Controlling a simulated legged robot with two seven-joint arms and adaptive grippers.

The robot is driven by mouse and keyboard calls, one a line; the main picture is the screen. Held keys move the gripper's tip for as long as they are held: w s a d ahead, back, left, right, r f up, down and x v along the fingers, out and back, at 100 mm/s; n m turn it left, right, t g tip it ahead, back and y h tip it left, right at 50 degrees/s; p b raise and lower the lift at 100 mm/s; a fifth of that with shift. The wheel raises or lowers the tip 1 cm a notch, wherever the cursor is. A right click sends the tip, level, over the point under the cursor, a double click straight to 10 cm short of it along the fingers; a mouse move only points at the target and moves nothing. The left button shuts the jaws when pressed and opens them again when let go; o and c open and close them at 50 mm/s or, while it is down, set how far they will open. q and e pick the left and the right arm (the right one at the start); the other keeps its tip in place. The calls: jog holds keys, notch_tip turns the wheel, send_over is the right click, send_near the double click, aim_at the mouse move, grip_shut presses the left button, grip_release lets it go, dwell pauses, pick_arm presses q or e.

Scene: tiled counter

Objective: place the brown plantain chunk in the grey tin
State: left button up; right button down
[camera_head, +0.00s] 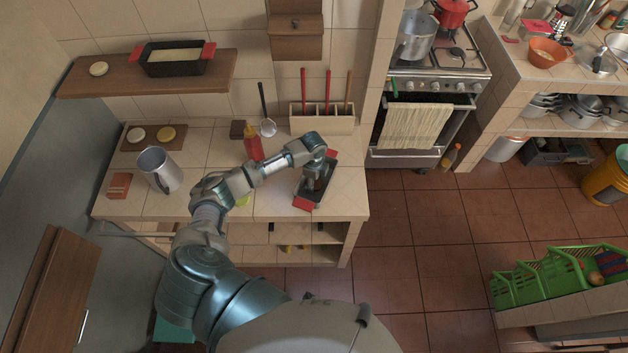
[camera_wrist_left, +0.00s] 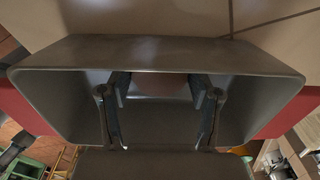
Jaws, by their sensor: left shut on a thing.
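The grey tin (camera_head: 329,173), with red handles at both ends, stands on the tiled counter near its right front edge. Its far wall (camera_wrist_left: 160,53) spans the wrist view. My left gripper (camera_head: 316,180) points down into the tin. In the wrist view its two fingers (camera_wrist_left: 160,90) reach inside the tin's walls. They are shut on a brown piece (camera_wrist_left: 160,83), which looks like the plantain chunk; it is mostly hidden, and I cannot tell whether it touches the tin's floor. My right gripper is not in view.
A metal pitcher (camera_head: 158,170) and a red-brown box (camera_head: 119,186) stand at the counter's left. A similar dark pan (camera_head: 173,58) sits on the wall shelf.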

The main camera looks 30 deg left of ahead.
aim_at(315, 183)
pick_arm(q)
jog(key=o, duration=0.9)
jog(key=shift+d, duration=0.2)
jog(key=shift+o, duration=0.6)
jog(key=shift+d, duration=0.1)
jog(key=shift+d+r, duration=0.15)
jog(key=shift+r, duration=0.2)
notch_tip(315, 183, up, 12)
jog(key=shift+f+b, duration=0.2)
jog(key=shift+b, duration=0.2)
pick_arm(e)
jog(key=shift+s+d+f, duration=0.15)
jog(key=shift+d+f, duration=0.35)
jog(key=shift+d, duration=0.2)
pick_arm(q)
jog(key=shift+a+f, duration=0.1)
jog(key=shift+a, duration=0.25)
